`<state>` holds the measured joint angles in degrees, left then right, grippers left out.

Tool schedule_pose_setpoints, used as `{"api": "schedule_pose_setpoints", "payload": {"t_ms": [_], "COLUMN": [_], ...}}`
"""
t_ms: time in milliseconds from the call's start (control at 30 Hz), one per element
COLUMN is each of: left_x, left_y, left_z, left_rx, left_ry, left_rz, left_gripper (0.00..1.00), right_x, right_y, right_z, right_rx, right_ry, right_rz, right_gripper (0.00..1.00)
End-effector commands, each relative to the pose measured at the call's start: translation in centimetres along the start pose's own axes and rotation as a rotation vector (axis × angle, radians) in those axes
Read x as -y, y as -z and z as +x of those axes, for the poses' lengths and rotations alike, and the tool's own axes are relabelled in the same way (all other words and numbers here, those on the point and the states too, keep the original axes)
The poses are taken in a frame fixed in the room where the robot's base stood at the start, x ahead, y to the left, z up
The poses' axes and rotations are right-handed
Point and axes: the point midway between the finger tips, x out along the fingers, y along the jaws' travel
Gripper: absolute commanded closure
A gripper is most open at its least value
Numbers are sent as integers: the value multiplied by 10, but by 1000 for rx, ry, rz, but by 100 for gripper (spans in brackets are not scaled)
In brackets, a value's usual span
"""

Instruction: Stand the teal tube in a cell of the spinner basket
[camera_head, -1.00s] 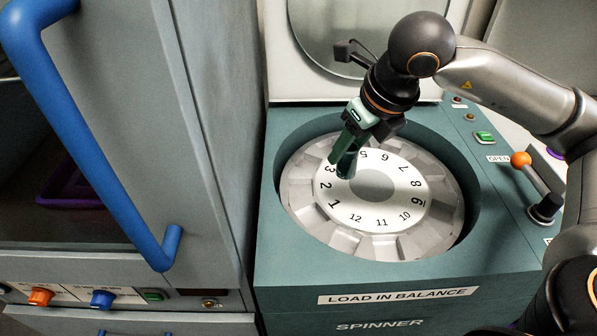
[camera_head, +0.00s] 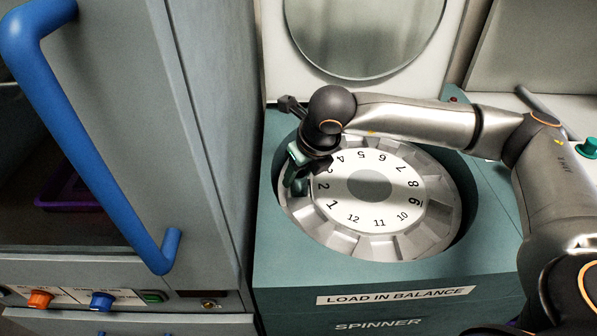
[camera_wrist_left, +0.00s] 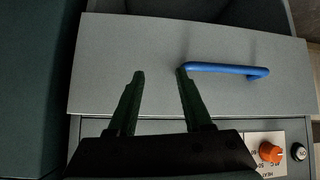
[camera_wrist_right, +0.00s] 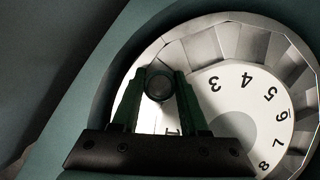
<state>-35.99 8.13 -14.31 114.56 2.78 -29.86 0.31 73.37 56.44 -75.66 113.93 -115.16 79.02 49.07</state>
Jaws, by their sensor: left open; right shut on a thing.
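The teal tube (camera_wrist_right: 158,86) shows end-on as a dark round top between the fingertips of my right gripper (camera_wrist_right: 156,80) in the right wrist view. My right gripper (camera_head: 297,172) is shut on it at the left side of the spinner basket (camera_head: 430,226), beside the numbers 2 and 3. The basket is a grey ring of cells around a white numbered disc (camera_head: 381,210). The tube's lower end is hidden, so I cannot tell whether it is inside a cell. My left gripper (camera_wrist_left: 160,74) is open and empty, facing a grey front panel.
The spinner's round lid (camera_head: 365,35) stands open behind the basket. The teal housing rim (camera_head: 265,215) surrounds the basket. A grey cabinet with a long blue handle (camera_head: 85,135) stands close on the left. The front and right cells look empty.

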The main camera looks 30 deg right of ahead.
Motion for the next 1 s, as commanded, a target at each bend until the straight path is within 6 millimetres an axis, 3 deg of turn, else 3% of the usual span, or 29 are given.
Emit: {"api": "schedule_pose_setpoints", "payload": {"t_ms": [267,300,533,867,1000], "left_x": [1,1,0,0,-1], "left_y": [-4,-4,-1,1,2], "left_z": [4,4,2,0,-2], "left_rx": [-1,0,-2,-2,-4], "left_ry": [1,0,0,-1,-1], "left_rz": [0,0,0,0,-1], "left_gripper": [50,50,50,50,50], "right_x": [0,0,0,0,0], "right_y": [2,2,1,0,-2], "right_z": [4,3,2,-1,-15], "right_rx": [-1,-1,-1,0,3], "right_ry": [0,1,0,0,-1], "right_rz": [0,0,0,0,0], "right_gripper": [100,54,28,26,26]}}
